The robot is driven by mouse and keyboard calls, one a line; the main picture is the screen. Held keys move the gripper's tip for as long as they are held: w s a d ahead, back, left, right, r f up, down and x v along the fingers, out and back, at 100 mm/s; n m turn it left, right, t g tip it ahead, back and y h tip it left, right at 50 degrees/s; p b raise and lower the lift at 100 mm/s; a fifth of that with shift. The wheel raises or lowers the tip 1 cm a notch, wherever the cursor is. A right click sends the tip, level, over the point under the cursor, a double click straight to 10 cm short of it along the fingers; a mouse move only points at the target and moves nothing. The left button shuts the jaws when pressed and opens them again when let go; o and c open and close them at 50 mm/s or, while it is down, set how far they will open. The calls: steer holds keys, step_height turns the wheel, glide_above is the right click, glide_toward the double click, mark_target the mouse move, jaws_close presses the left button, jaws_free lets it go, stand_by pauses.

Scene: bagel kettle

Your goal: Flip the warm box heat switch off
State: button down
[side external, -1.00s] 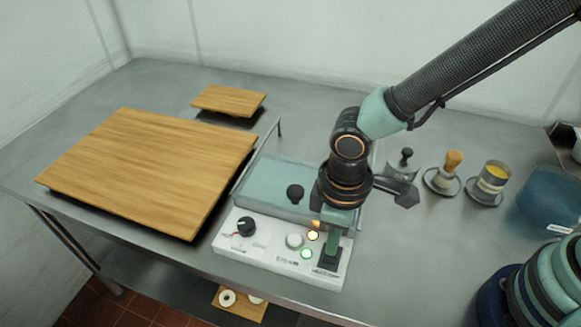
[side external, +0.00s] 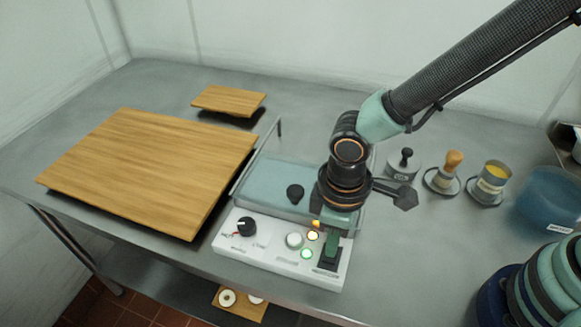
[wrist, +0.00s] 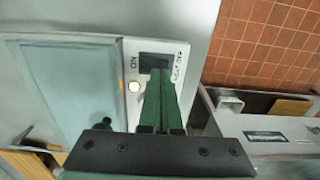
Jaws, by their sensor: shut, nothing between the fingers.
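The heat switch (side external: 327,264) is a black rocker at the right end of the white control panel (side external: 270,254) on the front of the warm box. In the wrist view the switch (wrist: 152,60) shows as a dark rectangle, with "ON" lettering to its left. My gripper (side external: 332,250) is shut and empty, its green fingers pointing down at the switch. In the wrist view the fingertips (wrist: 160,72) overlap the switch's near edge. I cannot tell whether they touch it, and they hide part of it, so its position is unclear.
The panel also carries a black knob (side external: 246,226), a white button (side external: 294,240), a lit yellowish lamp (side external: 313,236) and a lit green lamp (side external: 307,253). The box's pale blue lid (side external: 265,185) with a black knob lies behind. A large wooden board (side external: 150,165) is at left.

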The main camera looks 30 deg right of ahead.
steer(key=shift+f, duration=1.1)
stand_by(0.6)
steer(key=shift+r, duration=3.55)
steer(key=w+d+r+m+t, duration=0.1)
steer(key=d+r+m+t, duration=0.1)
steer(key=d, duration=0.6)
steer(key=w+d+r+m+t, duration=0.1)
steer(key=d+r+m, duration=0.3)
steer(key=d+r, duration=0.3)
steer(key=w+d+r+m+t, duration=0.1)
steer(key=d+r, duration=0.4)
steer(key=d, duration=0.5)
steer(key=shift+w+m+t, duration=0.15)
steer(key=shift+m+t, duration=0.65)
steer(key=shift+m, duration=0.2)
